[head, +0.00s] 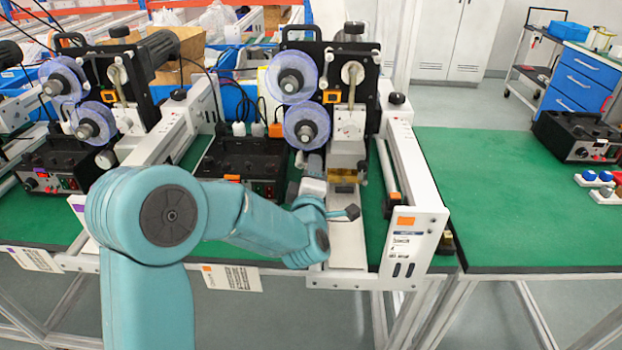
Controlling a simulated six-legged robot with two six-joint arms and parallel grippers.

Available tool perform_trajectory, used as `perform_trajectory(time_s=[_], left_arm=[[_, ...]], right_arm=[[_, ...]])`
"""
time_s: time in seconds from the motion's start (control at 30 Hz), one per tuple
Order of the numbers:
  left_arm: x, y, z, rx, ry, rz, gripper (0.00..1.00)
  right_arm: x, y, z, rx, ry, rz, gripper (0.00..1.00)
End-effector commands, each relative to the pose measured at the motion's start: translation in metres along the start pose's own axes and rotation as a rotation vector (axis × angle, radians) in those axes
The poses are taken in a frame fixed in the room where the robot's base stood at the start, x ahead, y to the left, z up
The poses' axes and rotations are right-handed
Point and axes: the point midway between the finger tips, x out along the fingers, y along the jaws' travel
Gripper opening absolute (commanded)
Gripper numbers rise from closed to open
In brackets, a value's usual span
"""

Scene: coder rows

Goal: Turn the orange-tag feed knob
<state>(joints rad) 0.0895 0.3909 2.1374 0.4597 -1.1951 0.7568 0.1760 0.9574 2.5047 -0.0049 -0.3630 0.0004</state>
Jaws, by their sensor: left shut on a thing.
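The orange-tag coder (348,125) stands on the green bench in the middle, with two clear blue reels on its dark plate. An orange tag (405,221) marks the front of its white side rail. My left arm comes in from the left, and its gripper (314,163) is at the coder's lower left, below the lower reel. It is shut on the feed knob there, which is mostly hidden by the fingers. How far the knob is turned cannot be seen. My right gripper is not in view.
A black control box (240,162) with an orange tag stands left of the coder, behind my forearm. A similar coder (112,80) stands further left, with its own knob (105,159). The green bench (510,200) to the right is mostly clear.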

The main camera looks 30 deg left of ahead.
Motion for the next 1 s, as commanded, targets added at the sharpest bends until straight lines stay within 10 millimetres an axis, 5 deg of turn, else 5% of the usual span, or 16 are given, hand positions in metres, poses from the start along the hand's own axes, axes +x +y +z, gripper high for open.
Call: perform_trajectory(time_s=[0.63, 0.67, 0.73, 1.0], left_arm=[[-0.0005, -0.0008, 0.0019, 0.052, -0.006, -0.002, 0.15], [-0.0005, -0.0008, 0.0019, 0.052, -0.006, -0.002, 0.52], [-0.0004, -0.0007, 0.0017, 0.052, -0.005, -0.002, 0.70], [-0.0005, -0.0003, 0.0007, 0.051, -0.002, -0.001, 0.70]], right_arm=[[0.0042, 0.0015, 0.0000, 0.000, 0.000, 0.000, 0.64], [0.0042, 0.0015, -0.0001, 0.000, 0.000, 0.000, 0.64], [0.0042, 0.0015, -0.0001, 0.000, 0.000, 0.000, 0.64], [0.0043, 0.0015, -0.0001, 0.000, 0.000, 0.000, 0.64]])
